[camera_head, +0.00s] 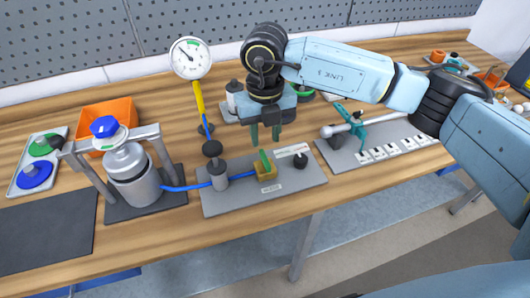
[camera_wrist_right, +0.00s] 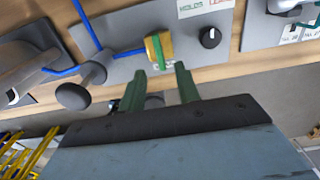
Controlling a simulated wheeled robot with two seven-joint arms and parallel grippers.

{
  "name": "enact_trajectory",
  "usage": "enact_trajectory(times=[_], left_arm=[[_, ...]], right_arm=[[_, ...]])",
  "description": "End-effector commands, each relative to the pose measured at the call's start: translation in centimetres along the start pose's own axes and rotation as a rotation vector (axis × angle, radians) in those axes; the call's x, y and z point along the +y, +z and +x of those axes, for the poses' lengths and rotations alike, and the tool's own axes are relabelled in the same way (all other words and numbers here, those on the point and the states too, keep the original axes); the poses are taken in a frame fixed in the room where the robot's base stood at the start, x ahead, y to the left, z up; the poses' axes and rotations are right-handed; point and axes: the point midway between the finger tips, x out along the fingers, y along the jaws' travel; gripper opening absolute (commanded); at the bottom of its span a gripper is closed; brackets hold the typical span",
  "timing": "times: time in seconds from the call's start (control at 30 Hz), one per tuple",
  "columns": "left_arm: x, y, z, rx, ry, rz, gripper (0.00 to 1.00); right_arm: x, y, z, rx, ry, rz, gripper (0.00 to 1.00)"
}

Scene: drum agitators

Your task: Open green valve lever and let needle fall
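The valve has a brass-yellow body (camera_head: 265,172) and a green lever (camera_head: 264,159), which stands up and tilts slightly in the head view. In the right wrist view, the lever (camera_wrist_right: 155,50) crosses the yellow body (camera_wrist_right: 166,44) just beyond the fingertips. My right gripper (camera_head: 265,135) points down above and slightly behind the valve, its green fingers apart and empty. Its fingers (camera_wrist_right: 160,85) also show in the wrist view, not touching the lever. The round white gauge (camera_head: 190,57) stands behind on a yellow and blue stem; its needle is too small to read surely. My left gripper is out of view.
The valve sits on a grey plate (camera_head: 222,202) with a black knob (camera_head: 300,160) at right. A blue hose (camera_head: 187,187) runs left to a metal vessel (camera_head: 132,175) in a frame. An orange bin (camera_head: 107,113) is behind it. A teal-handled device (camera_head: 357,130) stands right.

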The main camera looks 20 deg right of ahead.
Motion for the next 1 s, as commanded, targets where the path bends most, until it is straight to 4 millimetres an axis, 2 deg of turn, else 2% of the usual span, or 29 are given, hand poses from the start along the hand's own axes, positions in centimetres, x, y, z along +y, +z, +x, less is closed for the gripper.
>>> enact_trajectory(times=[0.1,0.33,0.5,0.77,1.0], left_arm=[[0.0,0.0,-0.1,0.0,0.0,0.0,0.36],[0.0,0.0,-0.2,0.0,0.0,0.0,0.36],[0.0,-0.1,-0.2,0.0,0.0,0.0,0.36],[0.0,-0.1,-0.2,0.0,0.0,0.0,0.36],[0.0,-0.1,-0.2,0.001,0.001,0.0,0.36]], right_arm=[[0.0,-0.1,2.6,0.004,0.001,0.001,0.33],[0.1,0.0,5.9,0.001,0.002,-0.001,0.33],[0.1,0.0,6.9,0.0,0.003,-0.002,0.33],[0.1,0.0,7.0,-0.001,0.003,-0.002,0.33],[0.1,0.0,6.9,-0.001,0.003,-0.002,0.03]])
